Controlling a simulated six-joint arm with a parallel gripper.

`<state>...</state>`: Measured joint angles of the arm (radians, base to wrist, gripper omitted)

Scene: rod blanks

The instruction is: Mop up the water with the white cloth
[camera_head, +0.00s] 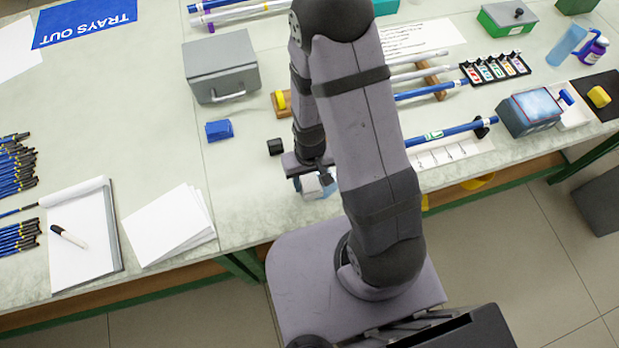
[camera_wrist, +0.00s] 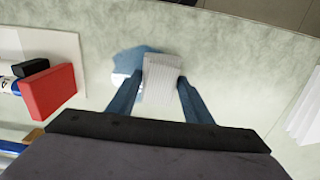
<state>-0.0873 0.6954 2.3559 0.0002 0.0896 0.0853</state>
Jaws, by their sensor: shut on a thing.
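The white cloth (camera_wrist: 161,72) is a small, ribbed, folded pad between the two blue fingers of my gripper (camera_wrist: 160,95) in the wrist view. My gripper is shut on it, low over the pale table top; I cannot tell whether the cloth touches the table. A blue-grey patch that looks like the water (camera_wrist: 128,62) lies at the cloth's left and far side, partly hidden by the cloth and a finger. In the head view the cloth (camera_head: 311,186) shows only in part below my wrist, near the table's front edge, and the water cannot be made out clearly.
A red block (camera_wrist: 48,91) and a black block (camera_wrist: 31,68) stand left in the wrist view. Paper sheets (camera_head: 170,225) lie left of my arm in the head view. A grey box (camera_head: 222,66), a blue block (camera_head: 219,130) and a black cube (camera_head: 275,147) stand farther back.

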